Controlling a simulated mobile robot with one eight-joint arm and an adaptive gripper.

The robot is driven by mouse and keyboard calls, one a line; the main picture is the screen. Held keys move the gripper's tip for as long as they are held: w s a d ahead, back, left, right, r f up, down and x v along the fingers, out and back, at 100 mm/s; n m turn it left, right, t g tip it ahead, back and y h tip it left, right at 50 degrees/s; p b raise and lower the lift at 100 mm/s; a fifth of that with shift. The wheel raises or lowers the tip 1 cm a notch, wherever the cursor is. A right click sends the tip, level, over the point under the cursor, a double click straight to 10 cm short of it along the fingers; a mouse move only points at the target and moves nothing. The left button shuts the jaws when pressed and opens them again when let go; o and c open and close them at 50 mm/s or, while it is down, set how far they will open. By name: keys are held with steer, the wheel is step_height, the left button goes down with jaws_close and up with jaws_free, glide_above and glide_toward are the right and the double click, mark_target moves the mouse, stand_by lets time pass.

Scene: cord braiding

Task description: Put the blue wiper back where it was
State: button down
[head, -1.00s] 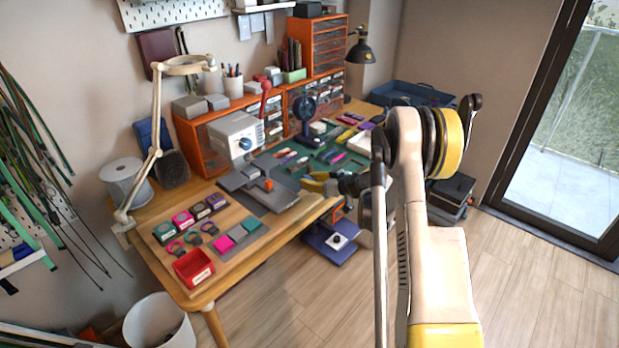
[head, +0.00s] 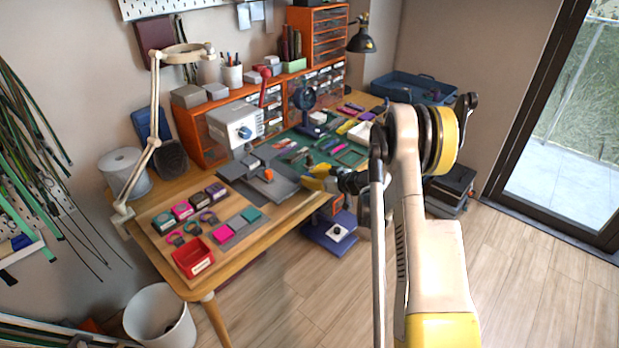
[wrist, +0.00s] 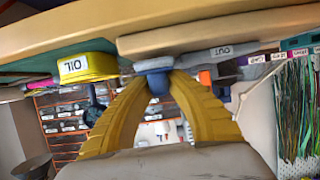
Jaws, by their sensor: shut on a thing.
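My gripper (head: 320,179) is over the front edge of the workbench (head: 217,277), at its middle, beside the grey device (head: 268,184). In the wrist view my gripper's yellow fingers (wrist: 157,76) are closed on a small blue piece, the blue wiper (wrist: 157,85). Most of the wiper is hidden between the fingers, and a pale grey part shows just beyond it. I cannot make out the wiper in the head view. Whether it touches the bench is unclear.
A yellow tray marked OIL (wrist: 88,67) and a grey surface marked OUT (wrist: 222,54) lie close to the fingers in the upside-down wrist view. A red bin (head: 193,258) stands at the bench's near left corner.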

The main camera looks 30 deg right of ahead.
steer(key=shift+f, duration=0.3)
steer(key=c, duration=1.3)
jaws_free()
steer(key=v, duration=1.2)
